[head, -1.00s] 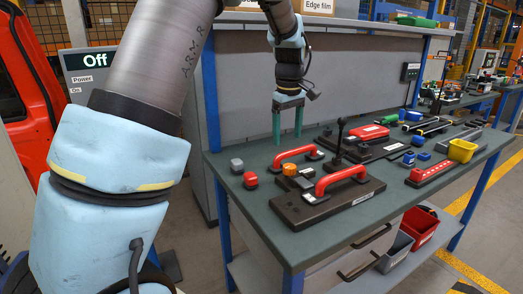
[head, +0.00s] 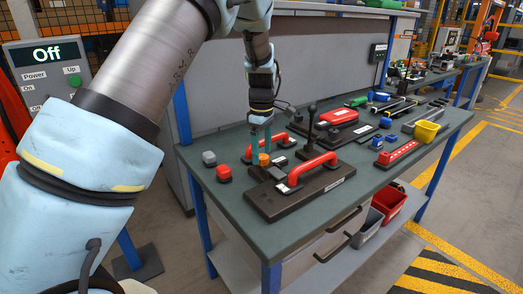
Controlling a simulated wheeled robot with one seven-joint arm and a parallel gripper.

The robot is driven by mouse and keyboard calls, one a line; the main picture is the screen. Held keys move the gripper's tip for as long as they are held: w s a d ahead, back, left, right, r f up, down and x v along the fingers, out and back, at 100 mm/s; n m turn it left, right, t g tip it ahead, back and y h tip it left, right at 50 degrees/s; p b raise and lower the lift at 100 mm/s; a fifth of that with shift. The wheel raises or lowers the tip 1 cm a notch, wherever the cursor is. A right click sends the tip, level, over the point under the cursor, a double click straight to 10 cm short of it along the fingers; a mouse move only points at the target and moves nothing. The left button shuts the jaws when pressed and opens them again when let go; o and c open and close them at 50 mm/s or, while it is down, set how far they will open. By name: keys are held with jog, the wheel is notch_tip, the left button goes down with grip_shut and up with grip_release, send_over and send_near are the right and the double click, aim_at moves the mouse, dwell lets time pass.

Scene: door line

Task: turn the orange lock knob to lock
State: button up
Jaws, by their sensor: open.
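A second red handle (head: 266,144) lies just behind my fingers. A red button block (head: 223,173) and a grey block (head: 209,158) stand to the left. A black lever (head: 311,130) rises to the right. The bench front edge is clear.

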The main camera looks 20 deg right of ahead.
jog(key=shift+f, duration=0.5)
grip_shut()
dwell(0.4)
